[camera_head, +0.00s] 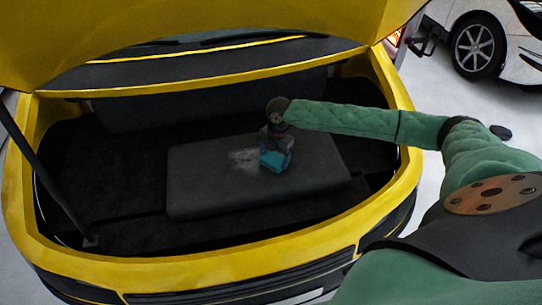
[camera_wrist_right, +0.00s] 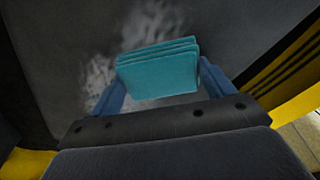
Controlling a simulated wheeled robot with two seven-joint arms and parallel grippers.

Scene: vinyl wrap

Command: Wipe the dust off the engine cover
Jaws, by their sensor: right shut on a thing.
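The engine cover (camera_head: 210,192) is a dark grey slab lying in the open bay of a yellow car. A pale dust patch (camera_head: 243,158) lies on it, just left of my right gripper; the patch also shows in the right wrist view (camera_wrist_right: 150,25). My right gripper (camera_head: 274,158) is over the middle of the cover, shut on a folded teal cloth (camera_wrist_right: 160,72). In the head view the cloth (camera_head: 272,161) is low by the cover; I cannot tell whether it touches. My left gripper is not in view.
The bay's yellow rim (camera_head: 200,272) runs around the cover, and the raised yellow lid (camera_head: 180,25) hangs above. A thin dark strut (camera_head: 45,175) stands at the left. A white car (camera_head: 490,40) is at the back right.

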